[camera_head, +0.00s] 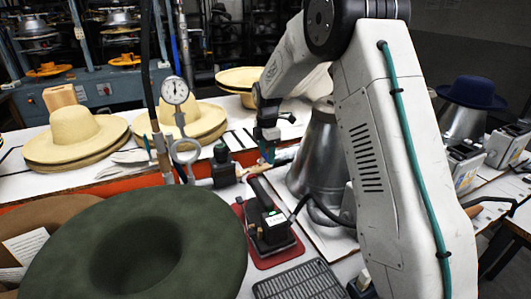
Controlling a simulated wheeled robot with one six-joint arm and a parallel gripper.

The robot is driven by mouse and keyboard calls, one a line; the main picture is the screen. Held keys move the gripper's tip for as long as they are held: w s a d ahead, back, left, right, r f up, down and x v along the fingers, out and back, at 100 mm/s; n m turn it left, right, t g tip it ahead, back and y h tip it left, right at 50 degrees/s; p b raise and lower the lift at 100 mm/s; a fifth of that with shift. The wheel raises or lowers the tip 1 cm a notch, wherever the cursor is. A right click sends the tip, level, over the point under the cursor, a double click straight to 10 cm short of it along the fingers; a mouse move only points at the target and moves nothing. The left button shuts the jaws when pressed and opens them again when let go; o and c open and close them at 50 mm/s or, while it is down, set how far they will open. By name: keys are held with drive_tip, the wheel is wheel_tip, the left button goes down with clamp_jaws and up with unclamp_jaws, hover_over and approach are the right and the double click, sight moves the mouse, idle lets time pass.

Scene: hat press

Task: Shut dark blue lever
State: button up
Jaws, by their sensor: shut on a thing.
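My gripper (268,148) points down near the middle of the view, just left of the grey metal cone (318,150). Its jaws are shut on a small dark blue-green piece, which looks like the dark blue lever (268,155). The fingers hide most of it, so its angle and the joint it turns on cannot be made out. A dark valve-like fitting (222,165) sits just left of the gripper, with a tan wooden piece (285,157) close by.
A green hat (70,250) fills the front left. A black iron (267,222) on a red mat stands below the gripper. A round gauge (175,91) on a stand rises to the left. Straw hats (75,138) lie behind, and a blue hat (471,91) is at right.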

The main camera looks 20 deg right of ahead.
sight(267, 157)
idle(0.3)
drive_tip(key=o, duration=1.1)
drive_tip(key=shift+d, duration=0.1)
drive_tip(key=shift+r, duration=0.1)
wheel_tip(267, 157, up, 8)
drive_tip(key=shift+f, duration=0.15)
